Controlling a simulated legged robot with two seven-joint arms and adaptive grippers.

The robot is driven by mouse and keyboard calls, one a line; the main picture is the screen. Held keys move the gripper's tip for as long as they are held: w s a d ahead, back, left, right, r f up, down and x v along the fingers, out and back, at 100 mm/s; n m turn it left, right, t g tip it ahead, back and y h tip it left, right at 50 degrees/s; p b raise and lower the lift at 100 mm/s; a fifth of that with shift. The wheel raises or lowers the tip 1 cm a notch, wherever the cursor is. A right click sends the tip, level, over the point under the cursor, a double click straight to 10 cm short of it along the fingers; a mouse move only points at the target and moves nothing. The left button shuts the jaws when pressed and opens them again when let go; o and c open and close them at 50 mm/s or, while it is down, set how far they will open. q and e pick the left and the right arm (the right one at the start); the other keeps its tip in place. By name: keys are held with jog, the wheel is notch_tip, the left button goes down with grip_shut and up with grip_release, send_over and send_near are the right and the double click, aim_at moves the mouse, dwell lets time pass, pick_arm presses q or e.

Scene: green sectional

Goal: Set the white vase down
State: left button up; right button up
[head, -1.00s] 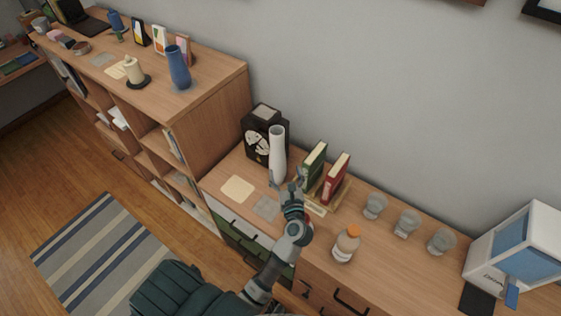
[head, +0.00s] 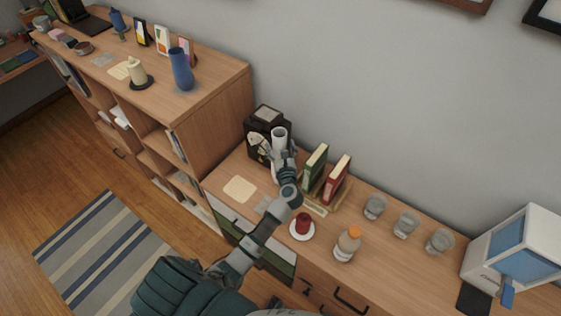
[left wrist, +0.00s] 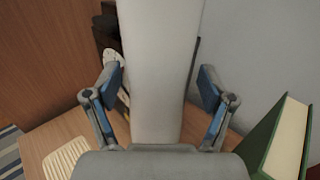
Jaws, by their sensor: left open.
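The white vase (head: 279,137) appears upright on the low wooden cabinet top, in front of a black box. Its lower part is mostly hidden by my left gripper (head: 284,161). In the left wrist view the vase (left wrist: 158,60) is a tall pale shape filling the middle. The two fingers of my left gripper (left wrist: 158,88) stand open on either side of it, with visible gaps to its sides. The vase's base is hidden there. My right gripper is not in view.
A black box (head: 266,118) stands behind the vase. Green (head: 315,165) and red (head: 336,178) books stand to its right. A red candle on a white saucer (head: 302,235), an orange-capped bottle (head: 347,245) and glasses (head: 406,224) are farther right. A beige coaster (head: 240,188) lies left.

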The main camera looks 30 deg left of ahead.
pick_arm(q)
jog(key=shift+a, duration=0.15)
jog(key=shift+c, duration=0.5)
jog(key=shift+a, duration=0.1)
jog(key=c, duration=0.8)
jog(key=shift+d, duration=0.25)
grip_shut()
jog(key=shift+d+r, duration=0.2)
